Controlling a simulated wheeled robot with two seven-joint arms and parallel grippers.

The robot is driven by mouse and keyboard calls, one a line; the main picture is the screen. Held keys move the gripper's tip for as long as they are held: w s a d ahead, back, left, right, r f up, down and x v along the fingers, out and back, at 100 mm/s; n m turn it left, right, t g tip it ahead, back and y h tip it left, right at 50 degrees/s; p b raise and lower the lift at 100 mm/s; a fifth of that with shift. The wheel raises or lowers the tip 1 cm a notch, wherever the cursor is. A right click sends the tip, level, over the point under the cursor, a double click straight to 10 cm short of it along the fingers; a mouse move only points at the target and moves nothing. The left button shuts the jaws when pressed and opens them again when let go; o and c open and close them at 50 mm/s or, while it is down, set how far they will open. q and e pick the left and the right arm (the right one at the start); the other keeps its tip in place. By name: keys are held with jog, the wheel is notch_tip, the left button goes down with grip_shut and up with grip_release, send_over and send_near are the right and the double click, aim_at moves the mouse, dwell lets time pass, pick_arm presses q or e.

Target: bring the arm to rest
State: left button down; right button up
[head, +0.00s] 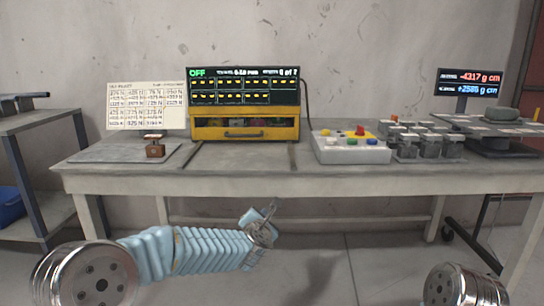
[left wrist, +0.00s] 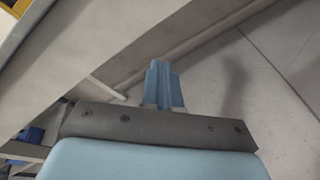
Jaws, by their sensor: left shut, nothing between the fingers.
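My left arm comes in from the lower left of the head view, in front of the table and below its top. My left gripper (head: 266,218) is at the end of the light-blue segmented arm, just short of the table's front edge. In the left wrist view the two blue fingers (left wrist: 164,82) are together with nothing between them. Floor and the underside of the table show beyond them. Of my right arm only a metal joint shows at the lower right; its gripper is out of view.
The grey table (head: 230,183) bears a yellow cabinet (head: 247,123) with a display reading OFF, a chart board (head: 147,105), a small brown block (head: 155,149), a button box (head: 350,149) and metal fixtures (head: 428,143). A shelf (head: 35,122) stands left. Floor in front is clear.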

pick_arm(q)
jog(key=s+a+f+m+g+p, duration=0.1)
jog(key=s+a+f+m+g, duration=0.1)
jog(key=s+f+m, duration=0.5)
jog(key=s+a+f+m+g+h, duration=0.1)
jog(key=s+a+f+m+g, duration=0.15)
jog(key=f, duration=0.95)
jog(key=s+a+f+m+g+p, duration=0.1)
jog(key=s+a+f+m+g, duration=0.15)
jog(key=s+f+m, duration=0.45)
jog(key=s+a+f+m+g, duration=0.1)
jog(key=s+f+m+g, duration=0.2)
jog(key=s+f, duration=0.3)
jog(key=s+a+f+m+g+h+p, duration=0.1)
jog(key=s+f+m+g, duration=0.3)
jog(key=s, duration=1.3)
notch_tip(320, 180, down, 2)
jog(key=shift+f+m+h, duration=0.1)
jog(key=shift+m+h, duration=0.2)
jog(key=shift+m, duration=0.35)
